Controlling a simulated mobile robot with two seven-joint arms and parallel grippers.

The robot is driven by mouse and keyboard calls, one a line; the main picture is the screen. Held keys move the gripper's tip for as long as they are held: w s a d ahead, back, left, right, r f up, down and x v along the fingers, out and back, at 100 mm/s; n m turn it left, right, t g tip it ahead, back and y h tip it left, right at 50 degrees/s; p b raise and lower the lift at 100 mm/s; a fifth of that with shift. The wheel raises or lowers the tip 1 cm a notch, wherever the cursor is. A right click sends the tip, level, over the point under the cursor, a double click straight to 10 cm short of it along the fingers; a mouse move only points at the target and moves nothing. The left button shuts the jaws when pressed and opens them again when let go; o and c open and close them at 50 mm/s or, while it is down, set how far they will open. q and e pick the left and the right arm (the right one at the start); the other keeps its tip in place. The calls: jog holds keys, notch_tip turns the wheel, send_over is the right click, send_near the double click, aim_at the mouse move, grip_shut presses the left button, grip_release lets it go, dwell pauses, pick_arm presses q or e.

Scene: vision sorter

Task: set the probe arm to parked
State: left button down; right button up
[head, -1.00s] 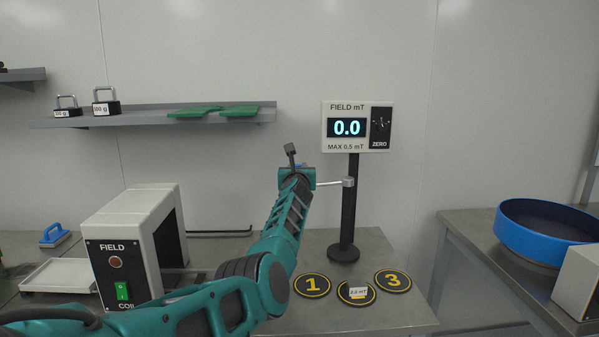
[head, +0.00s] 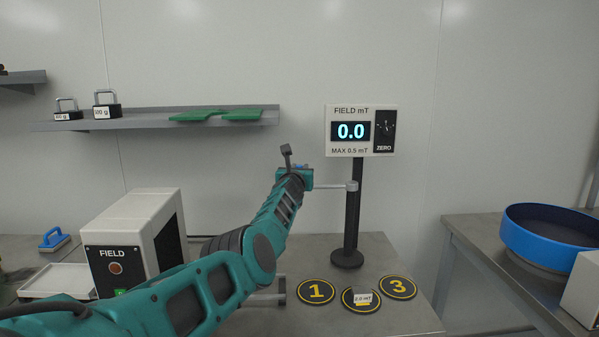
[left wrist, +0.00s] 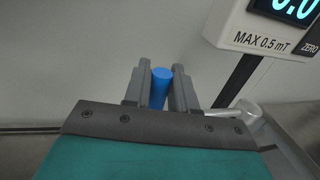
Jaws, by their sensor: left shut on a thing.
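The probe arm (head: 332,188) is a thin pale rod that reaches left from a collar on the black stand (head: 353,225). A blue grip (left wrist: 160,88) stands between the two fingers of my left gripper (left wrist: 161,86) in the left wrist view. The fingers are shut on it. In the head view my left gripper (head: 297,176) is at the rod's left end, left of the stand, and hides most of the grip. The field meter (head: 360,130) on top of the stand reads 0.0. My right gripper is not in view.
The coil unit (head: 115,245) stands at left on the table, partly behind my left arm. Round pads (head: 316,291) lie in front of the stand, one bearing a small card. A shelf (head: 150,121) is behind. A blue round tray (head: 550,240) stands on the right table.

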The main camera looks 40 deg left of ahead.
pick_arm(q)
jog(key=shift+a, duration=0.15)
jog(key=c, duration=1.1)
grip_release()
